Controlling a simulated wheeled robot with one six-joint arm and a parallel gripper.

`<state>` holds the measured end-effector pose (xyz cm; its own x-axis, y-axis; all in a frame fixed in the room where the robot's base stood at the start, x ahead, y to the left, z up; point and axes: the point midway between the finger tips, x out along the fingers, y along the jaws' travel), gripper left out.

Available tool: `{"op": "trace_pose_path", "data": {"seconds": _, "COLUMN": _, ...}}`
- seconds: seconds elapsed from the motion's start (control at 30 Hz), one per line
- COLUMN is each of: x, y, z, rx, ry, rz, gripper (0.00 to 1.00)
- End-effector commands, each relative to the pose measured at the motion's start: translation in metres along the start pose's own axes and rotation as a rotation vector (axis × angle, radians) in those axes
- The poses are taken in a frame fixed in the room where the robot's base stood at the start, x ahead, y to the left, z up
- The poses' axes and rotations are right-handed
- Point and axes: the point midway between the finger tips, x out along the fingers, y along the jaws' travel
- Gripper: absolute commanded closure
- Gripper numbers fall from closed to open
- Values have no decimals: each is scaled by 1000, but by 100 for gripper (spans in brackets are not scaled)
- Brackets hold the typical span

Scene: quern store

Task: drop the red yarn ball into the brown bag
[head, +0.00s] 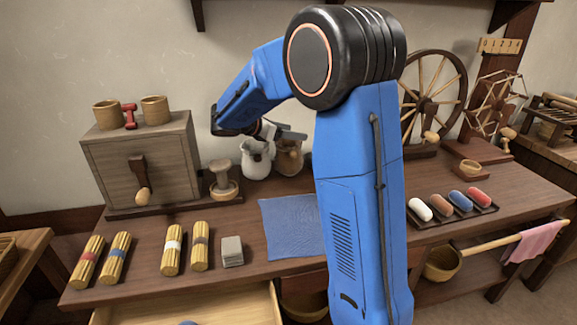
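The brown bag (289,160) stands on the table just right of a white bag (255,160), near the wall. A red rounded yarn piece (477,197) lies at the right end of a dark tray (455,217), beside blue, brown and white ones. I see no other red ball. The inside of the brown bag is hidden.
A blue cloth (292,228) lies mid-table. Several straw bundles (171,249) and a grey block (232,251) lie at front left. A wooden cabinet (145,165) stands at left, a spinning wheel (430,100) at right. An open drawer (235,308) juts out in front.

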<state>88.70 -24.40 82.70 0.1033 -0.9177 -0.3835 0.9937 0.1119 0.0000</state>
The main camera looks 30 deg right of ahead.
Motion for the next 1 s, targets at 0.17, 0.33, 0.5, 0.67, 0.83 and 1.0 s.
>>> {"op": "trace_pose_path", "data": {"seconds": 0.17, "x": -33, "y": 1, "z": 0, "rx": -1, "ry": -1, "rz": 5, "gripper": 34}}
{"op": "trace_pose_path", "data": {"seconds": 0.33, "x": -67, "y": 1, "z": 0, "rx": -1, "ry": -1, "rz": 5, "gripper": 34}}
{"op": "trace_pose_path", "data": {"seconds": 0.5, "x": -102, "y": 1, "z": 0, "rx": 0, "ry": -1, "rz": 4, "gripper": 34}}
{"op": "trace_pose_path", "data": {"seconds": 0.67, "x": -131, "y": 1, "z": 0, "rx": 0, "ry": 0, "rz": 4, "gripper": 34}}
{"op": "trace_pose_path", "data": {"seconds": 0.83, "x": -152, "y": 0, "z": 0, "rx": -1, "ry": -1, "rz": 2, "gripper": 34}}
{"op": "trace_pose_path", "data": {"seconds": 1.0, "x": -160, "y": 0, "z": 0, "rx": 0, "ry": 0, "rz": 1, "gripper": 34}}
